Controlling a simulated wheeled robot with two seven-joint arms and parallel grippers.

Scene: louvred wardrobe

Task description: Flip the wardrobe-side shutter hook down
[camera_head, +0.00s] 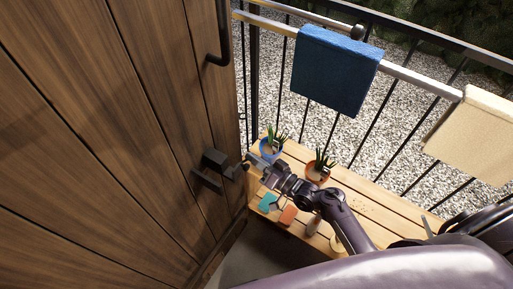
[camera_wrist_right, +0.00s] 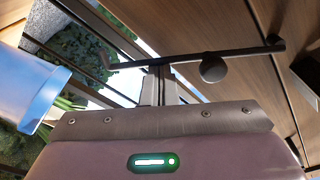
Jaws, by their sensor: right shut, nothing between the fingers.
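The dark metal shutter hook (camera_wrist_right: 240,52) shows in the right wrist view as a long thin bar with a round knob (camera_wrist_right: 213,68) below it. In the head view, dark hook hardware (camera_head: 214,160) sits on the wooden shutter panel (camera_head: 130,130), with a bracket below it. My right gripper (camera_head: 252,161) is just right of this hardware. In the right wrist view its fingers (camera_wrist_right: 158,72) are together and empty, with their tips at the bar, left of the knob. I cannot tell whether they touch it. My left gripper is in neither view.
A slatted wooden bench (camera_head: 365,205) lies under my right arm, with potted plants (camera_head: 317,170) and small tools on it. Behind it is a black railing with a blue towel (camera_head: 335,70) and a cream towel (camera_head: 475,135). A dark handle (camera_head: 222,45) is higher on the panel.

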